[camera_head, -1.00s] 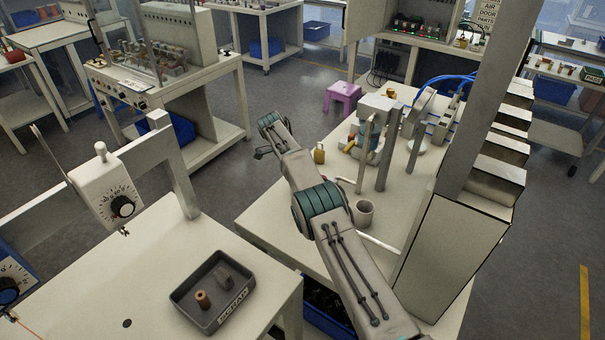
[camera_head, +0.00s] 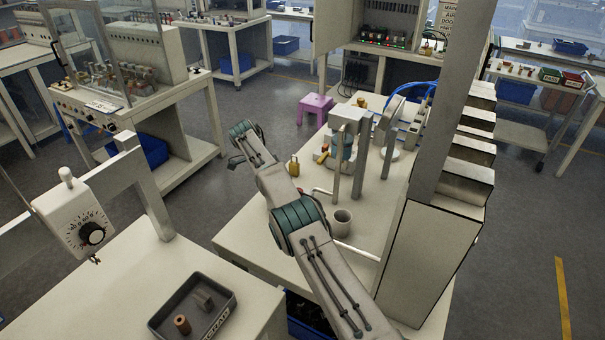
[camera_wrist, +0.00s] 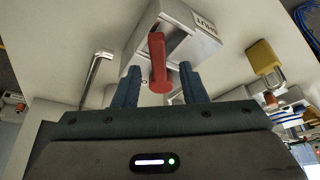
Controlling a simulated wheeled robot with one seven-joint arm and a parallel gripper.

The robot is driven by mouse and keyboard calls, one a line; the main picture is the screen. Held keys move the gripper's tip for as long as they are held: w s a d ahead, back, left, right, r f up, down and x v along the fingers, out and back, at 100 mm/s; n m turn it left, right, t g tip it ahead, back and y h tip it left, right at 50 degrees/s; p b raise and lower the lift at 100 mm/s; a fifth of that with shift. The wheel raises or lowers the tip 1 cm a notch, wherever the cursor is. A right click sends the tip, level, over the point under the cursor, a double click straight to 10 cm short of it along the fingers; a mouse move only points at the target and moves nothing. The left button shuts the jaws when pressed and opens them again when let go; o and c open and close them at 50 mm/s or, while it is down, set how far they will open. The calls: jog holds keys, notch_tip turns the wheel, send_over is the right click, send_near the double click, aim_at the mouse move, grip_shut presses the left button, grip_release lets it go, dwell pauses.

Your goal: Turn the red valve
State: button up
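The red valve (camera_wrist: 158,62) is a bar-shaped handle on a pale grey box (camera_wrist: 180,35) that carries a label reading SHUT upside down in the wrist view. My gripper (camera_wrist: 158,74) has its two dark blue fingers apart, one on each side of the handle. A gap shows between each finger and the red bar, so it is open and not clamped. The handle's lower end reaches down between the fingers. In the head view my arm reaches over the workbench, its far end near the bench's back left edge. I cannot make out the red valve there.
A yellow padlock (camera_wrist: 265,57) is close to the right in the wrist view, and a bent metal bar (camera_wrist: 98,75) is at left. In the head view a mug (camera_head: 342,224) and upright posts stand on the bench. A scrap tray (camera_head: 165,322) is on the front left table.

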notch_tip(320, 180, up, 2)
jog(key=p, duration=0.3)
jog(key=shift+d+r, duration=0.1)
jog(key=shift+r, duration=0.15)
jog(key=shift+d+f+b, duration=0.1)
jog(key=shift+f+b, duration=0.3)
jog(key=shift+b, duration=0.55)
jog(key=d+b, duration=0.1)
jog(key=b, duration=0.2)
jog(key=d+r+b, duration=0.1)
jog(key=b, duration=0.3)
jog(key=shift+s, duration=0.15)
jog(key=s+d+r+b, duration=0.1)
jog(key=d+r+b, duration=0.3)
jog(key=d, duration=0.5)
notch_tip(320, 180, up, 2)
jog(key=shift+s+d+r, duration=0.1)
jog(key=shift+s+d, duration=0.05)
jog(key=shift+s, duration=0.1)
